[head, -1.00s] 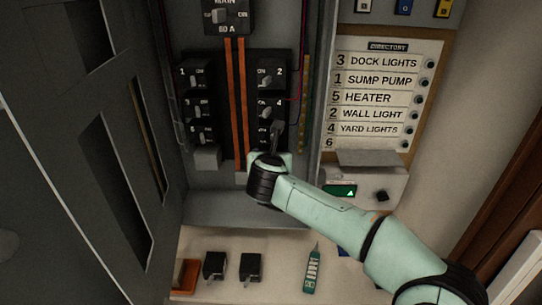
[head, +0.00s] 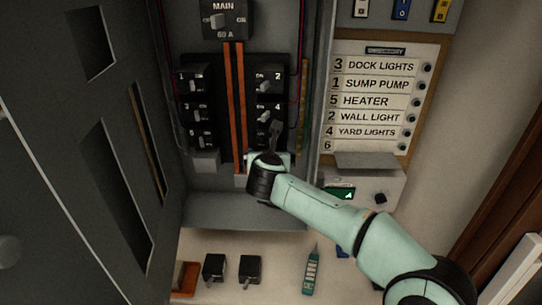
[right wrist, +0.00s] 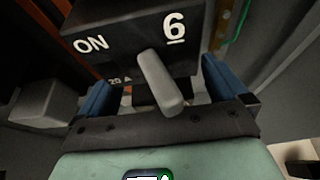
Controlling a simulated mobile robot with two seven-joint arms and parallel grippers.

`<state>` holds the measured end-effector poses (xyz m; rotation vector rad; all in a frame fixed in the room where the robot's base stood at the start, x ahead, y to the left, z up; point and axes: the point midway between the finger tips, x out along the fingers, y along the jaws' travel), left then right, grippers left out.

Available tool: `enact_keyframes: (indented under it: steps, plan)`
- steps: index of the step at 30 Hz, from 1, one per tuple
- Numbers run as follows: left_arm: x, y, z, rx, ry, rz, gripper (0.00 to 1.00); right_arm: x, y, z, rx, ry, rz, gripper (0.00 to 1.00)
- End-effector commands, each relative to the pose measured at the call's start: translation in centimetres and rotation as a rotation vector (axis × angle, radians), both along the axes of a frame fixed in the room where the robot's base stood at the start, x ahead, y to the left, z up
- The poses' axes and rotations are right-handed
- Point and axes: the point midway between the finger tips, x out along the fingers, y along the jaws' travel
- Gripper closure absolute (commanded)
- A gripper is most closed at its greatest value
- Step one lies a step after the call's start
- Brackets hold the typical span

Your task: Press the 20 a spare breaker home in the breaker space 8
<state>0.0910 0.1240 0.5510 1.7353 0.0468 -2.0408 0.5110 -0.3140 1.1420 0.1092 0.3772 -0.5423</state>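The breaker panel (head: 225,180) holds two columns of black breakers beside orange bars. My right gripper (head: 272,150) is at the lower end of the right column, below breaker 4 (head: 268,113). In the right wrist view my right gripper (right wrist: 160,100) has blue fingers set wide apart, just below breaker 6 (right wrist: 125,40). The grey lever (right wrist: 160,82) of breaker 6 reaches down over the gap. I see no breaker clearly held there. Space 8 is mostly hidden behind the gripper. Two loose black breakers lie on the lower surface, left one (head: 214,267) and right one (head: 250,268). My left gripper is out of view.
A grey block (head: 206,160) sits below the left column. The dark panel door (head: 60,190) stands open at left. The directory board (head: 372,100) and a pale box (head: 370,185) are at right. A green tester (head: 311,271) lies on the lower surface.

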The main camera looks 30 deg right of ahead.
Motion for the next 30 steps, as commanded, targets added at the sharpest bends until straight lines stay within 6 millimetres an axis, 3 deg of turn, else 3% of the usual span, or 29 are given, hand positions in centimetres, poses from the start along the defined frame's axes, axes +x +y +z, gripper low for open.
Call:
enact_keyframes:
  steps: [7,21,30]
  plan:
    - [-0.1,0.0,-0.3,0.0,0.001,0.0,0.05,-0.4,0.2,-0.2,0.0,0.003,-0.001,0.01]
    - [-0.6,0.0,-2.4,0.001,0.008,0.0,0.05,-3.6,2.2,-0.2,0.0,0.002,-0.002,0.01]
    - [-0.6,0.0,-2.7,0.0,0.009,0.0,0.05,-4.3,2.6,-0.1,0.001,0.003,-0.003,0.01]
